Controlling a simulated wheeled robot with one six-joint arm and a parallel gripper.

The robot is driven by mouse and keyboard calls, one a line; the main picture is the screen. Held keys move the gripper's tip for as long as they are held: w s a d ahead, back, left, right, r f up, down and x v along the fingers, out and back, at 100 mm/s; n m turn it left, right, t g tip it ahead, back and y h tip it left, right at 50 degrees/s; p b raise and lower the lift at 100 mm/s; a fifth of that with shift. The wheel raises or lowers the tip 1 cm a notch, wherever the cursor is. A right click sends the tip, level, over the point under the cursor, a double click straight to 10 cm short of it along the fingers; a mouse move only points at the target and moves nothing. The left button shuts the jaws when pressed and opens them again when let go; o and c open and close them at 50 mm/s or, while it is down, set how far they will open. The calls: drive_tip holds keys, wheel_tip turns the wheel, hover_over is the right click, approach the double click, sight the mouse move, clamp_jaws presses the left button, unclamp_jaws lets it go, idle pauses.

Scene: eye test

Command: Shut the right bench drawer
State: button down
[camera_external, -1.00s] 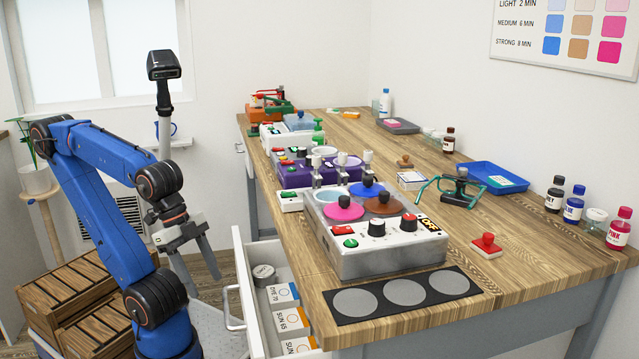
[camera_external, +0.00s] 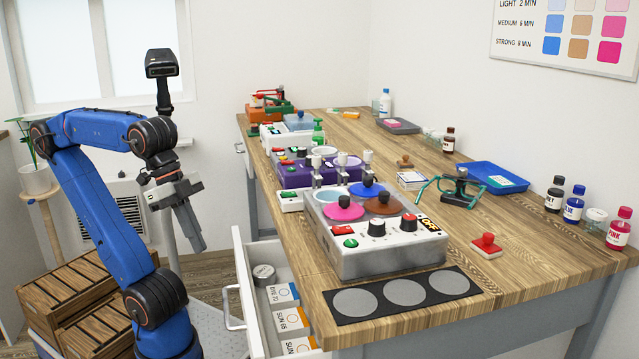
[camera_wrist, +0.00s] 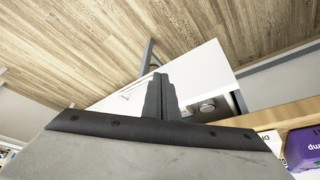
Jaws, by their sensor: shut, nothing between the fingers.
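The right bench drawer (camera_external: 243,282) is white and stands pulled out from under the near end of the wooden bench. Its grey bar handle (camera_external: 230,308) faces left. Inside lie a round tin (camera_external: 264,274) and several labelled boxes (camera_external: 291,318). My gripper (camera_external: 196,248) hangs tilted downward, left of the drawer front in the picture, with a visible gap to it. Its fingers are together and empty. In the wrist view my fingers (camera_wrist: 160,93) overlap the white drawer front (camera_wrist: 200,72), and the tin (camera_wrist: 207,107) shows just beyond. Contact cannot be told there.
The bench top (camera_external: 520,250) holds a grey control box with knobs (camera_external: 385,252), a purple machine (camera_external: 293,177) and several bottles. A black mat (camera_external: 378,308) lies near the edge above the drawer. Wooden crates (camera_external: 75,305) stand beside my arm. Floor shows between arm and drawer.

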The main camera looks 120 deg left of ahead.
wheel_tip(320, 180, up, 5)
drive_tip(key=w+d+m+y, duration=0.1)
drive_tip(key=w+d+m, duration=0.3)
drive_tip(key=w+d, duration=0.6)
drive_tip(key=w+d+m+t, duration=0.35)
drive_tip(key=w+d, duration=0.35)
drive_tip(key=d, duration=0.4)
drive_tip(key=s+a+f+x, duration=0.1)
drive_tip(key=a+x, duration=0.1)
drive_tip(key=x, duration=1.4)
drive_tip(key=shift+s+g, duration=0.4)
drive_tip(key=shift+g, duration=0.05)
drive_tip(key=shift+a+f, duration=0.1)
drive_tip(key=shift+f, duration=0.05)
